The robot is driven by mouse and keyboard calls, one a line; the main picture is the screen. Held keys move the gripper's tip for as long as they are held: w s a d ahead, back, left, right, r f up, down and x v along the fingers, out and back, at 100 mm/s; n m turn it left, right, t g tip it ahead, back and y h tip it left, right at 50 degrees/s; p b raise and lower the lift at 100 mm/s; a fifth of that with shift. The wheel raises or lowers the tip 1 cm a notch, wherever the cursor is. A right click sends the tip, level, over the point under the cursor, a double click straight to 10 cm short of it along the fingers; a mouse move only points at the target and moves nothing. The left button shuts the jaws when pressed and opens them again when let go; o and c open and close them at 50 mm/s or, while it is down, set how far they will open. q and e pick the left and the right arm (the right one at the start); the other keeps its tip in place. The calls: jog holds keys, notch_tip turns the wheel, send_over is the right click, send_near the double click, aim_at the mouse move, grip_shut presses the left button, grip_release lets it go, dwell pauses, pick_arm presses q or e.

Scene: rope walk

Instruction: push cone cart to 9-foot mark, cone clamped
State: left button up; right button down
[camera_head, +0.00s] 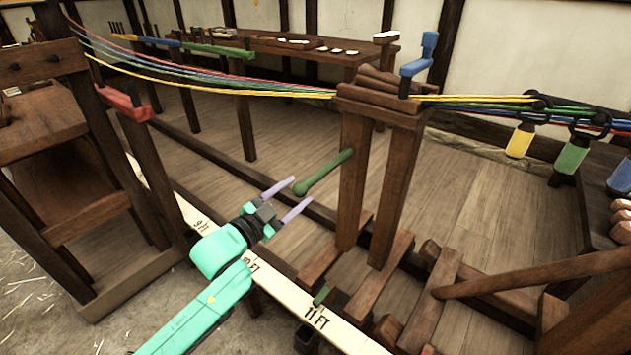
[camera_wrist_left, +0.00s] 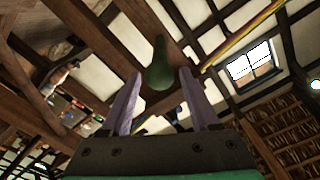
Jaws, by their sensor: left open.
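The cone cart (camera_head: 357,185) is a dark wooden stand on the rail, with several ropes running over the grooved cone (camera_head: 380,95) at its top. A blue clamp handle (camera_head: 418,62) stands upright there; I cannot tell whether it is tight. A green push handle (camera_head: 328,170) juts out left. My left gripper (camera_head: 300,192) is open, its lilac fingers either side of the handle's near end. In the left wrist view the handle (camera_wrist_left: 158,62) shows between the fingertips. A green pointer (camera_head: 322,294) on the cart is by the 11 FT mark. My right gripper is out of view.
A pale scale board (camera_head: 283,288) carries 9 FT (camera_head: 201,226), 10 FT and 11 FT marks. A wooden frame with a red part (camera_head: 122,102) stands left. Yellow (camera_head: 520,142) and green (camera_head: 571,157) weighted hooks hold ropes at right. A long bench (camera_head: 290,45) stands behind.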

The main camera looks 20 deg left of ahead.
aim_at(315, 179)
pick_arm(q)
jog(key=x, duration=0.8)
jog(key=shift+b, duration=0.4)
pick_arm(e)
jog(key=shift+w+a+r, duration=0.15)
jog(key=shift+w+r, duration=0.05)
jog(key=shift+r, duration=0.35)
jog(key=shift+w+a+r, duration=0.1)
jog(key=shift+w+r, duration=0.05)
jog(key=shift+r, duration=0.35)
pick_arm(q)
jog(key=shift+c, duration=0.4)
grip_shut()
jog(key=shift+f, duration=0.15)
